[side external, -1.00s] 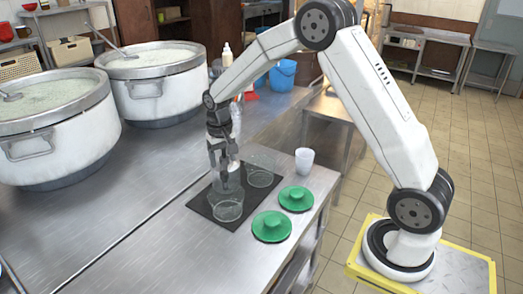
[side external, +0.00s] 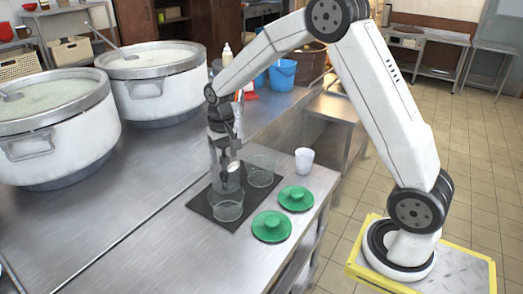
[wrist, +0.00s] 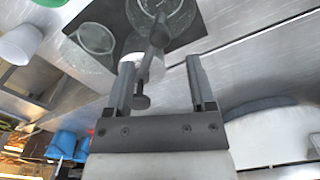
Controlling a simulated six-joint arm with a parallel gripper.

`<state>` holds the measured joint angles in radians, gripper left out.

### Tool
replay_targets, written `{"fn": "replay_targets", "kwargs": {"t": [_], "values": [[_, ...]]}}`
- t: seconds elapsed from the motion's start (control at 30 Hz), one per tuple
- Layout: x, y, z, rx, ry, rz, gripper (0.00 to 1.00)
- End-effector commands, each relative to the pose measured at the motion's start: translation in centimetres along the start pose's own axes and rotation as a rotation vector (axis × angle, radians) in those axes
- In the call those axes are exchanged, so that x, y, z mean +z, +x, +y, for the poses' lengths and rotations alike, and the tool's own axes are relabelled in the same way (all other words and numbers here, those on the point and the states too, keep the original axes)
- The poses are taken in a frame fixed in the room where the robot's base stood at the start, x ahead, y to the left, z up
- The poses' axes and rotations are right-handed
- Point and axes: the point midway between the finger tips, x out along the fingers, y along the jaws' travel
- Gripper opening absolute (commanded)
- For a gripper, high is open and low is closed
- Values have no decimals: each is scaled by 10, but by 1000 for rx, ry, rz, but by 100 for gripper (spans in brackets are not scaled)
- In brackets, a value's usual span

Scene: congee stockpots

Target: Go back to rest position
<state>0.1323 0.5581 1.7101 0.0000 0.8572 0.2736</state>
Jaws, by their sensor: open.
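Two large white stockpots (side external: 50,150) (side external: 160,95) of congee stand at left and behind. Two green lids (side external: 271,227) (side external: 296,198) and a white cup (side external: 304,161) lie right of the mat. Blue buckets (side external: 283,75) stand at the back. The steel counter (side external: 130,205) left of the mat is bare.

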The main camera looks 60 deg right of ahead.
Motion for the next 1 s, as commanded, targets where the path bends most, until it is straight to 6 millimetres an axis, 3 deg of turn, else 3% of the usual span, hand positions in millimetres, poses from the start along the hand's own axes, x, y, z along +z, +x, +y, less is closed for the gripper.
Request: {"fn": "replay_targets", "kwargs": {"t": [0.27,0.8,1.0], "values": [[48,-7,-2,-15,-105,53,71],[170,-3,10,-41,-347,182,71],[195,0,16,-45,-394,208,71]]}}
